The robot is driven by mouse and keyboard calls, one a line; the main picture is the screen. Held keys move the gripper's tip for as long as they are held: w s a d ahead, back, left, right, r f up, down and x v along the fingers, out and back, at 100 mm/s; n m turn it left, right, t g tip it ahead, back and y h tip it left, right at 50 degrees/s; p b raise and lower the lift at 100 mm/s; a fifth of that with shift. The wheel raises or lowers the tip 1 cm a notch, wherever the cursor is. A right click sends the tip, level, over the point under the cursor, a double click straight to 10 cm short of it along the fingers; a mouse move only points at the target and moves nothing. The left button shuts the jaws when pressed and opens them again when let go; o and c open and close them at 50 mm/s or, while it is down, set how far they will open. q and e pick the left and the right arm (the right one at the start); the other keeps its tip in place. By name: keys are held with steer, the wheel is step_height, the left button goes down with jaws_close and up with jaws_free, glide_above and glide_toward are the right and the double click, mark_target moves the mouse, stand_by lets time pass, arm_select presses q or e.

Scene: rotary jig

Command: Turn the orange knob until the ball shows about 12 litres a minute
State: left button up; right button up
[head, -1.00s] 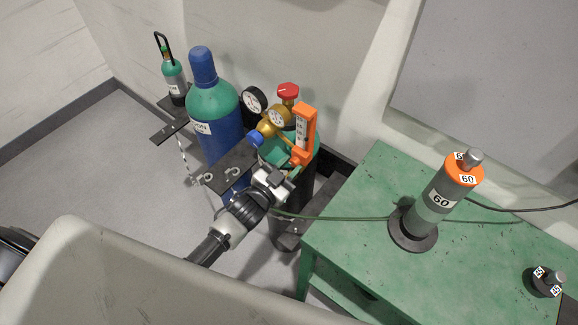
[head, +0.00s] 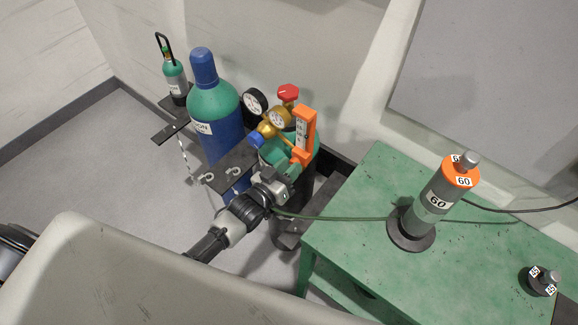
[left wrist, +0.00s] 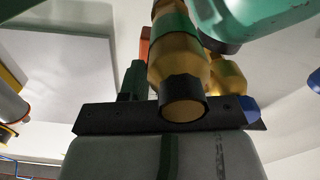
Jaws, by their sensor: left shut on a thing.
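The orange flowmeter (head: 306,124) stands upright beside the brass regulator (head: 275,119). Its pale scale tube shows in the head view, but the ball and its reading are too small to make out. The orange knob is at the foot of the flowmeter, mostly hidden by my left gripper (head: 291,170). That gripper comes from the lower left and is shut on the knob. The left wrist view shows brass fittings (left wrist: 178,62) close up and a small orange part (left wrist: 145,42); the knob is not clear there. My right gripper is not in view.
A red knob (head: 288,91) and a black gauge (head: 254,101) sit close by. A blue cylinder (head: 222,130) stands left. A green table (head: 350,220) on the right holds a weight labelled 60 (head: 436,203). A hose (head: 340,218) runs toward the table.

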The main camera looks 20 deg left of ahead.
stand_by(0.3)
arm_select(q)
steer(key=o, duration=0.9)
steer(key=shift+o, duration=0.2)
steer(key=shift+s, duration=0.1)
steer(key=b+v, duration=0.2)
steer(key=v, duration=0.8)
steer(key=shift+s+a, duration=0.2)
steer(key=shift+s, duration=0.1)
